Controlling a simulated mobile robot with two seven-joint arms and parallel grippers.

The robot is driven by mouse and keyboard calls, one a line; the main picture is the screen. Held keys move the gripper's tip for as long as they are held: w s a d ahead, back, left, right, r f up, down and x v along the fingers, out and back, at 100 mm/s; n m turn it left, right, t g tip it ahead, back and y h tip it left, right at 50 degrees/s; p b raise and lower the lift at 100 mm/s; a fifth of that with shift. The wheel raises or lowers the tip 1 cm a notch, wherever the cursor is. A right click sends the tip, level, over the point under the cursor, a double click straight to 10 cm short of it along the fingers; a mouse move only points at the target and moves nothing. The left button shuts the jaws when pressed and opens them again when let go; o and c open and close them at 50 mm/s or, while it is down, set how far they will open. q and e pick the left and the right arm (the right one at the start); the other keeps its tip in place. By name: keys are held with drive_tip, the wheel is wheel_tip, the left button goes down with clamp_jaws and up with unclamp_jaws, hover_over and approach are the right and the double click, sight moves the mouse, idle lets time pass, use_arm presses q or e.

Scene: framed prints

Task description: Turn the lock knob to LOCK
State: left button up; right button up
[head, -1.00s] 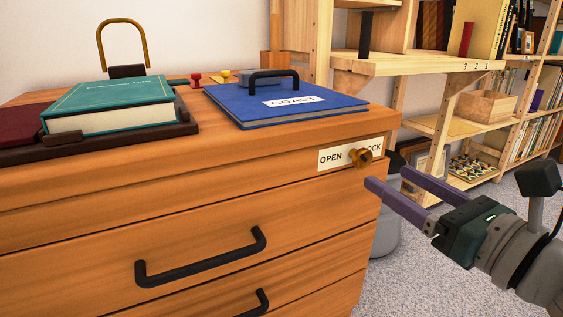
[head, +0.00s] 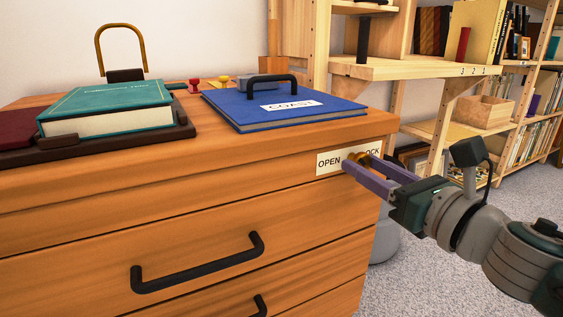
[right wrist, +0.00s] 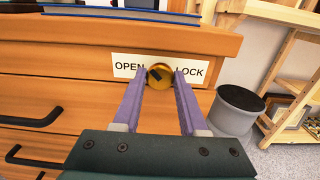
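The brass lock knob (right wrist: 160,76) sits on the label plate (right wrist: 128,67) between the words OPEN and LOCK, on the front of the wooden drawer cabinet (head: 150,200). A dark mark on its face slants toward the upper left, on the OPEN side. In the head view the knob (head: 359,158) is partly hidden behind my right gripper (head: 360,168). The right gripper is open, with one purple finger on each side of the knob; it also shows in the right wrist view (right wrist: 158,82). I cannot tell whether the fingers touch the knob. My left gripper is not in view.
A blue binder (head: 240,105) and a teal book (head: 105,100) lie on the cabinet top. Black drawer handles (head: 200,265) stick out below. A grey bin (right wrist: 238,108) stands on the floor right of the cabinet, with wooden shelves (head: 425,67) behind.

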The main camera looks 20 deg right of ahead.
clamp_jaws()
drive_tip(key=shift+m, duration=0.3)
drive_tip(key=m, duration=0.4)
drive_tip(key=shift+p, duration=0.35)
drive_tip(key=m+p, duration=0.1)
drive_tip(key=m, duration=0.3)
drive_tip(key=shift+r, duration=0.1)
drive_tip(key=m+p, duration=0.1)
drive_tip(key=m, duration=0.4)
drive_tip(key=shift+a+m, duration=0.1)
drive_tip(key=shift+m, duration=0.3)
drive_tip(key=shift+m+p, duration=0.65)
drive_tip(key=shift+m, duration=1.25)
